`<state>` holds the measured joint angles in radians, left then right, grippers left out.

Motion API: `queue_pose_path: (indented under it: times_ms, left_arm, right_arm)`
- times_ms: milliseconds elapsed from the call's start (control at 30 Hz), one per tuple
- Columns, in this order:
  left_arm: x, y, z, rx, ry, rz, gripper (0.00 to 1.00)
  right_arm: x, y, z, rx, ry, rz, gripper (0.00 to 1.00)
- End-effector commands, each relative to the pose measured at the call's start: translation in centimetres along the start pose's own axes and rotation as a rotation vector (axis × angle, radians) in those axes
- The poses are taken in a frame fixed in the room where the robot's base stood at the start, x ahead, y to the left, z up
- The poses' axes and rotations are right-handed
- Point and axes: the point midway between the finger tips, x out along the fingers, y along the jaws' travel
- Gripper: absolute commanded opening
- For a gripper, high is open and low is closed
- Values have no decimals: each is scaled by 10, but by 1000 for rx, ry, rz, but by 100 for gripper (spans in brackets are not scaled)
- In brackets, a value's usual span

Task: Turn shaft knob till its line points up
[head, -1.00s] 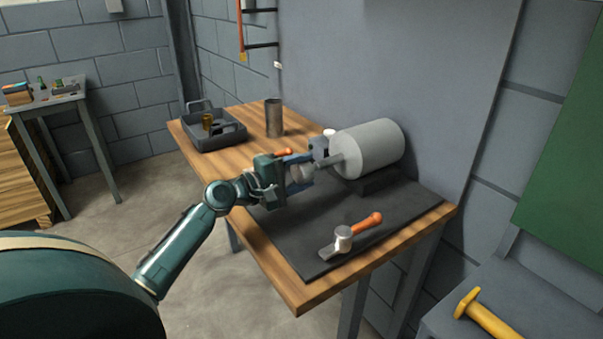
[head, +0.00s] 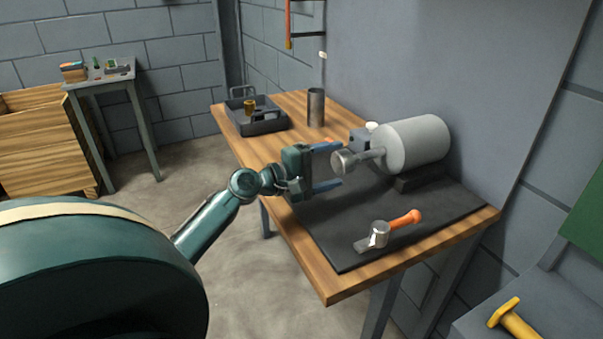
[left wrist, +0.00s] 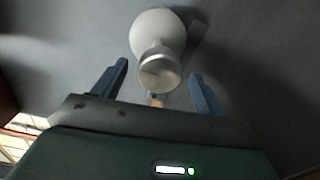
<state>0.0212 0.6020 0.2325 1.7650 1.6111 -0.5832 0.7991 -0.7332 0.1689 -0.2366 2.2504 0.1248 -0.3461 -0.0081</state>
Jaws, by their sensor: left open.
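The shaft knob (head: 343,162) is a metal disc on the end of a shaft from the grey cylindrical casing (head: 415,143), which lies on its side on a dark mount. My left gripper (head: 334,166) is open and empty, its blue fingers pointing toward the knob with a gap between. In the left wrist view the knob (left wrist: 159,70) shows end-on, ahead of and between the spread fingers (left wrist: 158,88). A faint dark mark crosses its face, but I cannot tell which way the line points. My right gripper is not in view.
A grey tray (head: 262,128) and a metal cylinder (head: 316,107) stand at the table's far end. A grey wall rises close behind the casing.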

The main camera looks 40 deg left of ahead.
Motion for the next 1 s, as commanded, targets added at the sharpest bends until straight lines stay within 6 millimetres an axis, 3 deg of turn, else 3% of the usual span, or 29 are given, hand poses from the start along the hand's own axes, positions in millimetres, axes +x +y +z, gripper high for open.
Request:
queue_pose_path:
  times_ms: [200,433,600,1000]
  left_arm:
    - [-51,-4,0,0,1,-5,72]
    - [-90,-2,0,-2,-1,-2,72]
    - [-101,-1,0,-1,-1,-2,72]
    - [-102,-1,0,-1,-1,-2,72]
  right_arm:
    - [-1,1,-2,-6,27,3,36]
    - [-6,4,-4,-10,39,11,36]
    - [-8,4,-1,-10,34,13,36]
    - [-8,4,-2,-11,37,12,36]
